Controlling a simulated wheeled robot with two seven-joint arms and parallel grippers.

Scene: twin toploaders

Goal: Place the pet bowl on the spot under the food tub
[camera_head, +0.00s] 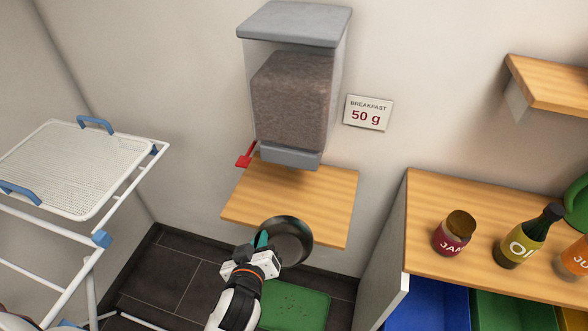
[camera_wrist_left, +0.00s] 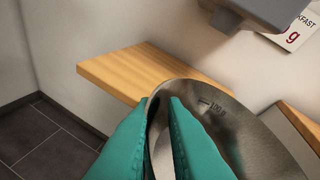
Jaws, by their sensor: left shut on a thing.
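The food tub (camera_head: 290,98) is a clear box of brown kibble with a grey lid, fixed on the wall. It has a grey outlet (camera_head: 290,156) and a red lever (camera_head: 246,155). A wooden shelf (camera_head: 300,194) is below it; no marked spot can be made out. My left gripper (camera_head: 262,240) is shut on the rim of the dark metal pet bowl (camera_head: 292,238), held at the shelf's front edge. In the left wrist view, the teal fingers (camera_wrist_left: 165,120) pinch the rim of the bowl (camera_wrist_left: 235,125), which looks tilted. My right gripper is not in view.
A sign (camera_head: 368,113) reads "BREAKFAST 50 g". A white drying rack (camera_head: 75,170) stands at left. At right, a wooden counter (camera_head: 425,205) holds a jam jar (camera_head: 454,233) and bottles. A green mat (camera_head: 295,307) lies on the floor. The shelf top looks clear.

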